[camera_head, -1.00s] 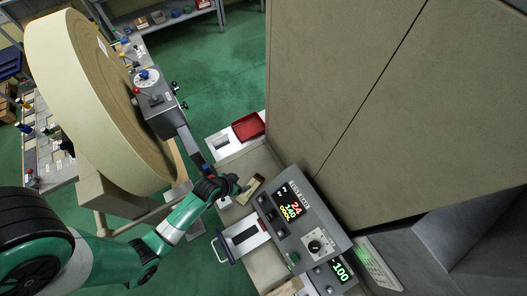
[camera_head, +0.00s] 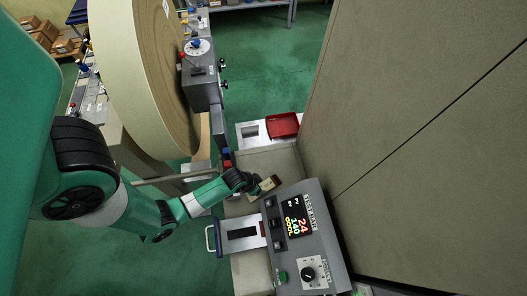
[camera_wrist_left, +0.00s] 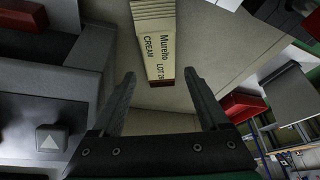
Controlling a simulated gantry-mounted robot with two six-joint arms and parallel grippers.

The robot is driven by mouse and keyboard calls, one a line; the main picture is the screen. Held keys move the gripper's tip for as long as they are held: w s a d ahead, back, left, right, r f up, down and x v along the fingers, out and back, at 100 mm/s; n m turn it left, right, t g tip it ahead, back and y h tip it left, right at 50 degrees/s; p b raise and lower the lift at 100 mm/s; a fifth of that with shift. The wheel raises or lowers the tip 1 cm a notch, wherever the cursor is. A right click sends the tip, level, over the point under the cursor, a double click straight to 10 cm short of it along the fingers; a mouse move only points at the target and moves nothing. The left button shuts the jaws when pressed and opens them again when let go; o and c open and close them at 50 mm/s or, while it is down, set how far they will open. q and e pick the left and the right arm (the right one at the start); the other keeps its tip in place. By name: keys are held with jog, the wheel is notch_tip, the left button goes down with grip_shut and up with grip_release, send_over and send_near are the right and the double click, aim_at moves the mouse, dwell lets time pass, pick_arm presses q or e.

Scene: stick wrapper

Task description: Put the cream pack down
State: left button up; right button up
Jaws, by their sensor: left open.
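The cream pack (camera_head: 269,185) lies on the beige bench top (camera_head: 262,163), beside the control box in the head view. My left gripper (camera_head: 252,182) is low over the bench beside the pack. In the wrist view the left gripper (camera_wrist_left: 160,76) is open, with a fingertip on each side of the pack's near end and a visible gap on both sides. My right gripper is not in view.
A red tray (camera_head: 284,125) lies behind. A large beige wheel (camera_head: 140,80) and a tall beige panel (camera_head: 420,130) flank the bench.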

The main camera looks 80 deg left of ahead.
aim_at(265, 187)
pick_arm(q)
jog(key=b+x, duration=0.3)
jog(key=x, duration=0.1)
jog(key=shift+f, duration=0.4)
jog(key=shift+w+f, duration=0.1)
jog(key=c, duration=1.2)
